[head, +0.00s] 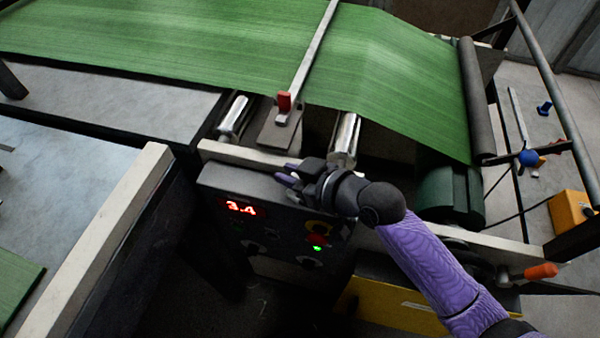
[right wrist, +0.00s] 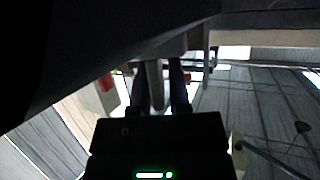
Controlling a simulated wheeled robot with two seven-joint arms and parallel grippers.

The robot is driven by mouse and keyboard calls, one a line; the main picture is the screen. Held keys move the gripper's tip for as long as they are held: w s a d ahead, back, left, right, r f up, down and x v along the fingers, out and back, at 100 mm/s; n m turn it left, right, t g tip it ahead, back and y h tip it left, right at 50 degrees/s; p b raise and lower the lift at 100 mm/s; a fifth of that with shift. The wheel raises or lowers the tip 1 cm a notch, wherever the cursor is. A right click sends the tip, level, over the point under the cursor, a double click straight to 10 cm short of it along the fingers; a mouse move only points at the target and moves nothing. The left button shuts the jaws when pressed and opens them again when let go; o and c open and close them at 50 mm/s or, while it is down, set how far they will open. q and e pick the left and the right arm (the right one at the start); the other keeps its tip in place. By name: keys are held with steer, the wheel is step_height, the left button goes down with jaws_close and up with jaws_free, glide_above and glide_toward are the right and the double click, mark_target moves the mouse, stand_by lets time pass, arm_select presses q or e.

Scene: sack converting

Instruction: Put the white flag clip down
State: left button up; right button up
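I cannot make out the white flag clip for sure in either view. My right gripper (head: 288,174) is just above the control box (head: 228,187), by the machine's pale front rail. Its two purple fingertips are apart and I see no clip between them in the head view. In the right wrist view the dark fingers (right wrist: 160,85) stand apart. A pale grey upright piece (right wrist: 155,85) shows between them, with a bright gap on its right. I cannot tell whether it is the clip or something behind. My left gripper is not in view.
The green woven web (head: 180,38) runs over the machine. Metal rollers (head: 345,138) lie just behind my right gripper. An orange-handled crank (head: 540,271) is at the right. A pale-topped table (head: 60,185) stands at the left.

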steer(key=p+v, duration=0.1)
steer(key=v, duration=1.1)
steer(key=shift+p, duration=0.4)
stand_by(0.7)
stand_by(0.5)
